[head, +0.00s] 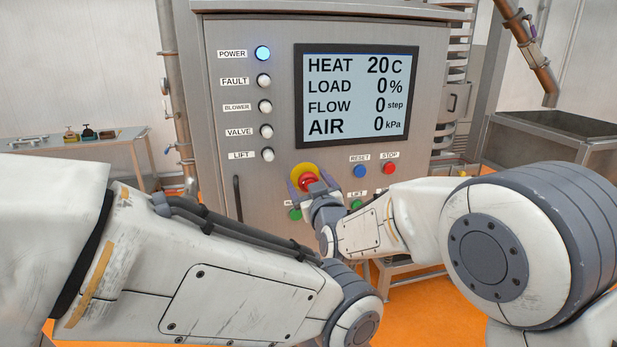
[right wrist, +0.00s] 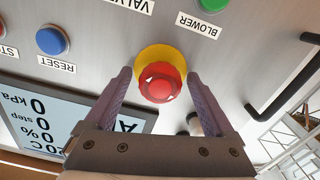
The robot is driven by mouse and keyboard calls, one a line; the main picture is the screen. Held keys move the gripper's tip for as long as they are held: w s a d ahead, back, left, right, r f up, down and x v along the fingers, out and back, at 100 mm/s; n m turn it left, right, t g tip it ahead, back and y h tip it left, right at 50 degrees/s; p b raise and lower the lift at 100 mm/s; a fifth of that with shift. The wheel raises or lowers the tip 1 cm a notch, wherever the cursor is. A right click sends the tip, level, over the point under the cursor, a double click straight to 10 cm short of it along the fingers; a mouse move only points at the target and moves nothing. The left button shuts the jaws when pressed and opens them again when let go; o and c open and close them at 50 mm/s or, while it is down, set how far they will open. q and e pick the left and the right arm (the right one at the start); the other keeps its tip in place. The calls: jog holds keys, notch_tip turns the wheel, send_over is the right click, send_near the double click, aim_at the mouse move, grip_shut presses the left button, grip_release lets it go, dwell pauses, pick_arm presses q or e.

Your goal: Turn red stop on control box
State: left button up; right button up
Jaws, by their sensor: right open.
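The control box (head: 235,195) is a grey metal panel facing me. Its red stop (head: 309,183) is a red mushroom knob on a yellow round base, below the screen; it also shows in the right wrist view (right wrist: 159,84). My right gripper (head: 306,184) is open at the knob. In the right wrist view its two purple-grey fingers (right wrist: 158,78) stand on either side of the knob. I cannot tell whether they touch it. My left arm crosses the lower left of the head view; its gripper is out of view.
A blue RESET button (head: 360,171) and a small red STOP button (head: 389,169) sit to the right of the knob. Green buttons (head: 295,214) lie below. A black handle (head: 238,198) is at left. The screen (head: 355,92) is above. My left forearm lies low in front of the box.

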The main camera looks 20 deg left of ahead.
jog(key=c, duration=1.4)
jog(key=shift+f+m+b, duration=0.2)
jog(key=shift+m+b, duration=0.2)
jog(key=shift+b, duration=0.4)
jog(key=m+b, duration=0.4)
jog(key=b, duration=0.3)
jog(key=shift+f+m, duration=0.1)
jog(key=shift+m, duration=0.3)
jog(key=shift+r+m+b, duration=0.2)
jog(key=shift+m+b, duration=1)
jog(key=shift+b, duration=0.2)
jog(key=o, duration=1.4)
